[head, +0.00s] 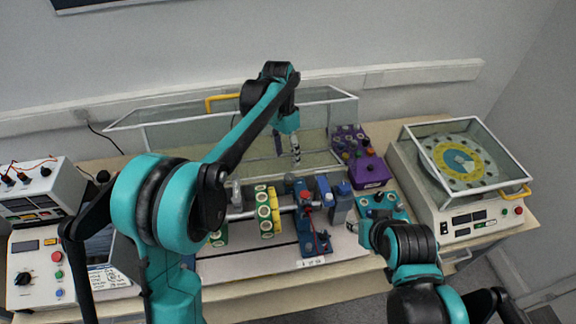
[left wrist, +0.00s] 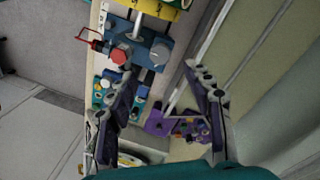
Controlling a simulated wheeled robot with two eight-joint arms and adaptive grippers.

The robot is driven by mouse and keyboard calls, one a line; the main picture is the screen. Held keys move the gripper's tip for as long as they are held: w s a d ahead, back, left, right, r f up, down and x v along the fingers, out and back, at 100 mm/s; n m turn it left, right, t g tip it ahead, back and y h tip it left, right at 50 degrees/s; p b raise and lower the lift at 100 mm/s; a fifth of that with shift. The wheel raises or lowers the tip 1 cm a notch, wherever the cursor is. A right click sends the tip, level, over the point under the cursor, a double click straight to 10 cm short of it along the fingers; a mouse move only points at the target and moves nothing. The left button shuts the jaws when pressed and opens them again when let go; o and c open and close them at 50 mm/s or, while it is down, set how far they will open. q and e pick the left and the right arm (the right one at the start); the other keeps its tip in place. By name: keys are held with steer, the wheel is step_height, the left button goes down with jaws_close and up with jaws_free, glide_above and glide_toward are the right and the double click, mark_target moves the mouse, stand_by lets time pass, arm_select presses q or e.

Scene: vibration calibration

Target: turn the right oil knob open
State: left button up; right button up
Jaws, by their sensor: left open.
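My left gripper (head: 288,150) hangs above the back of the bench, behind the shaft rig. Its two dark fingers are spread and empty in the left wrist view (left wrist: 162,72). A blue bearing block (left wrist: 142,38) stands ahead of them there, with a red hexagonal knob (left wrist: 121,53) and a grey knob (left wrist: 160,55) on it. The fingers appear apart from both knobs. In the head view blue blocks (head: 313,225) stand on the rig with a red knob (head: 306,195) on one. I cannot tell which knob is the right oil knob. My right gripper's fingers are hidden.
A clear guard with a yellow handle (head: 222,98) stands behind the rig. A purple control box (head: 371,172) and a teal panel (head: 384,203) are to the right. A glass-covered disc machine (head: 460,160) stands far right. My right arm hangs over the front right edge.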

arm_select(q)
step_height(320, 180, up, 4)
steer(key=shift+w+a+r, duration=0.1)
steer(key=shift+w+a, duration=0.05)
stand_by(0.5)
